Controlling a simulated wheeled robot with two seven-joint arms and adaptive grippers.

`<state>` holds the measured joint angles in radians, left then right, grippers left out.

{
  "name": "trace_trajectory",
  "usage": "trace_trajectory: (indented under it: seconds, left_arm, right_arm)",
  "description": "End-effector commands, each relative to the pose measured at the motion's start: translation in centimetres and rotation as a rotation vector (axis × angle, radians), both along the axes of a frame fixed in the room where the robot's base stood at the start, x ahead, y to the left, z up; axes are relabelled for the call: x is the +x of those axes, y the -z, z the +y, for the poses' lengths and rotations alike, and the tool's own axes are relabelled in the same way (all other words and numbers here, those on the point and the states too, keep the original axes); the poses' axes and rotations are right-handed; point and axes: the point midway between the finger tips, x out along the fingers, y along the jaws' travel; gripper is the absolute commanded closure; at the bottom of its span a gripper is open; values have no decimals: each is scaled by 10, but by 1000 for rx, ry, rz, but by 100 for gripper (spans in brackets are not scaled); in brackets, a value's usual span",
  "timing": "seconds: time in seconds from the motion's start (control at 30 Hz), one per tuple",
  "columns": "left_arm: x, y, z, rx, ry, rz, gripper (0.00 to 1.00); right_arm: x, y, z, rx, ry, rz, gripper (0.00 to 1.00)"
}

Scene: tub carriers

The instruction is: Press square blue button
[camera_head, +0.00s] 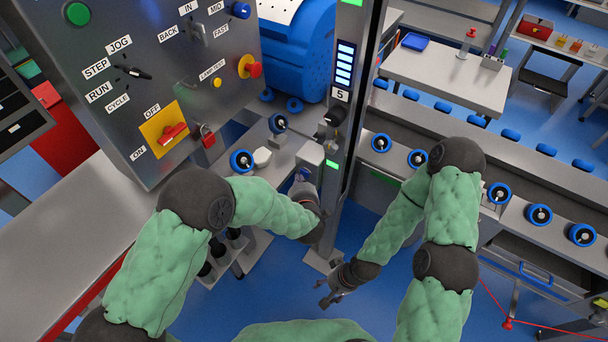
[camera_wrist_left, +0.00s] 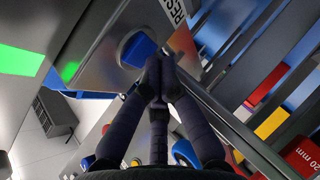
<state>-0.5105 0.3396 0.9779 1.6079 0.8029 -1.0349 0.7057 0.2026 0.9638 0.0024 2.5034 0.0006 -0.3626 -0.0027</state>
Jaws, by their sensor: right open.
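In the left wrist view a blue button (camera_wrist_left: 137,49) with a squarish outline sits on a grey metal face, beside a partly cut-off label reading "RES". My left gripper (camera_wrist_left: 160,72) has its dark fingertips together, just right of and below the button in that view. I cannot tell whether they touch it. In the head view my left gripper (camera_head: 303,182) is at the grey post, and the square button cannot be made out there. My right gripper (camera_head: 326,294) is open and empty, lower, near the foot of the post.
A control panel (camera_head: 128,108) at the left carries a round blue button (camera_head: 240,10), a round green button (camera_head: 77,14) and a red emergency knob (camera_head: 249,67). The grey post (camera_head: 348,140) stands between my arms. A conveyor (camera_head: 465,139) with blue-rimmed wheels runs along the right.

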Motion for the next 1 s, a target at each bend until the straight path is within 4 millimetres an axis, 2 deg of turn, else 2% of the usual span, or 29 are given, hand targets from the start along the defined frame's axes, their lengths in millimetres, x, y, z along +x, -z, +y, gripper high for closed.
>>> trace_trajectory:
  seconds: [0.27,0.8,1.0]
  left_arm:
    - [-4,0,3,1,0,1,100]
    - [-41,0,30,1,0,2,100]
    - [-49,0,35,0,0,1,100]
  right_arm:
    - [0,-1,0,0,0,0,37]
    - [0,-5,0,0,0,0,37]
    - [0,-5,0,0,0,0,37]
